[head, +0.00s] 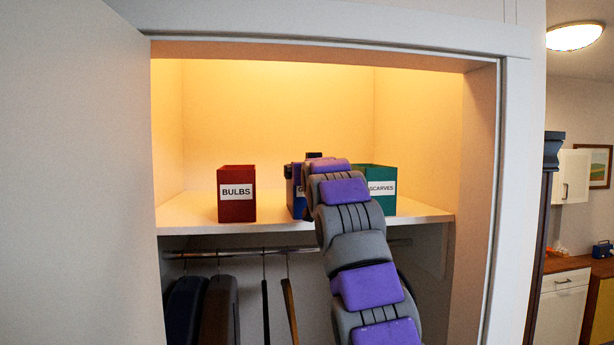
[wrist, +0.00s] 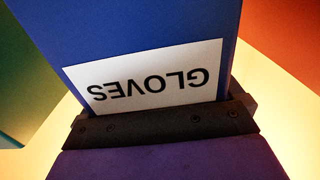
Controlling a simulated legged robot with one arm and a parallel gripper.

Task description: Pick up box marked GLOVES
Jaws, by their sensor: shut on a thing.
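The blue box marked GLOVES (wrist: 150,28) fills the middle of the wrist view, its white label upside down. My gripper (wrist: 165,122) is shut on it, with a dark jaw across the face just by the label. In the head view a strip of the blue box (head: 297,205) shows at the shelf, between the red and green boxes. My arm hides most of the box and the gripper there. I cannot tell whether the box still touches the shelf.
A red box marked BULBS (head: 237,207) stands to the left on the white shelf (head: 190,214). A green box marked SCARVES (head: 382,204) stands close on the right, partly behind my arm. Below hang dark garments (head: 205,310) on a rail (head: 240,253). An open door (head: 75,180) stands left.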

